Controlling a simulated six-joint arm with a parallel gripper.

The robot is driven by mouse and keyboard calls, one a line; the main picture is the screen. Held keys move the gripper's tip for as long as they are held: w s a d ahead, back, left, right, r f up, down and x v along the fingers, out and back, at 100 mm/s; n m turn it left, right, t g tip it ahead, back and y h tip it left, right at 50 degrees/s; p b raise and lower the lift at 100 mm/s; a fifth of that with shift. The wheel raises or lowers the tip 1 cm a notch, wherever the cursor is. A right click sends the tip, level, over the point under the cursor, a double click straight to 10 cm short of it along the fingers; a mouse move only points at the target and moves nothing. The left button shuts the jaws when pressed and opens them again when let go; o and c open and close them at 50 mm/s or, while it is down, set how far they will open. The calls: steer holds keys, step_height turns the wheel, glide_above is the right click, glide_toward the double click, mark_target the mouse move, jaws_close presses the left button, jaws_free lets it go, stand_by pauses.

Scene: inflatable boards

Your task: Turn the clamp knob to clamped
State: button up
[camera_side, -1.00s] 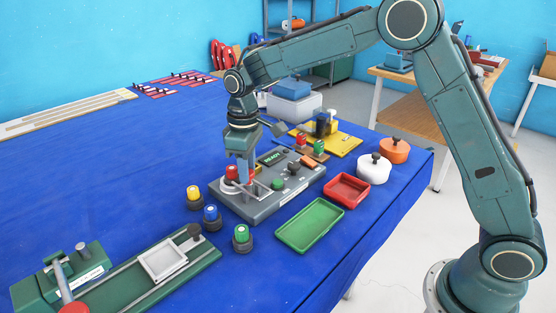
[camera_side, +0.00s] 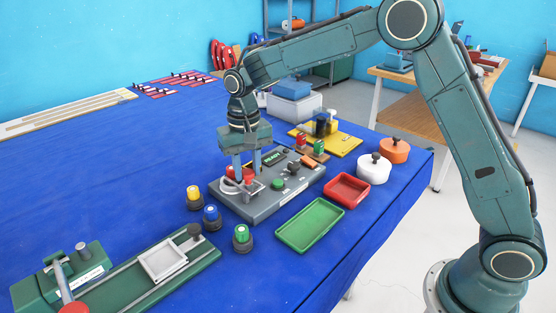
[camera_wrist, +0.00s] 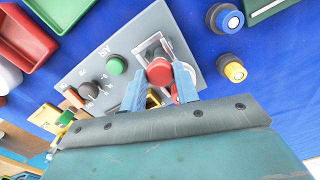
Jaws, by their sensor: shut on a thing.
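The grey fixture box (camera_side: 262,207) stands on the blue table, with a metal frame (camera_side: 252,187) on its top. My gripper (camera_side: 247,173) points down over the box's left part, its two blue fingers either side of a red knob (camera_wrist: 158,70), which I take for the clamp knob. The gripper is shut on it. In the wrist view the fingers (camera_wrist: 160,80) flank the red knob beside the metal frame. A second red part (camera_side: 230,172) shows just left of the fingers in the side view. The fingers partly hide the knob, and its marking cannot be read.
The box also carries a green button (camera_wrist: 116,65), a dark dial (camera_wrist: 88,90) and a lit display (camera_side: 271,158). Yellow (camera_side: 194,196), blue (camera_side: 211,215) and green (camera_side: 241,238) capped parts stand left and in front. Green (camera_side: 309,227) and red (camera_side: 347,190) trays lie to the right.

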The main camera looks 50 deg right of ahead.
mark_target(248, 172)
steer(key=shift+m, duration=0.4)
steer(key=o, duration=1)
steer(key=shift+c, duration=0.2)
steer(key=shift+r, duration=0.15)
step_height(248, 172, up, 14)
steer(key=shift+f, duration=0.2)
steer(key=shift+s, duration=0.1)
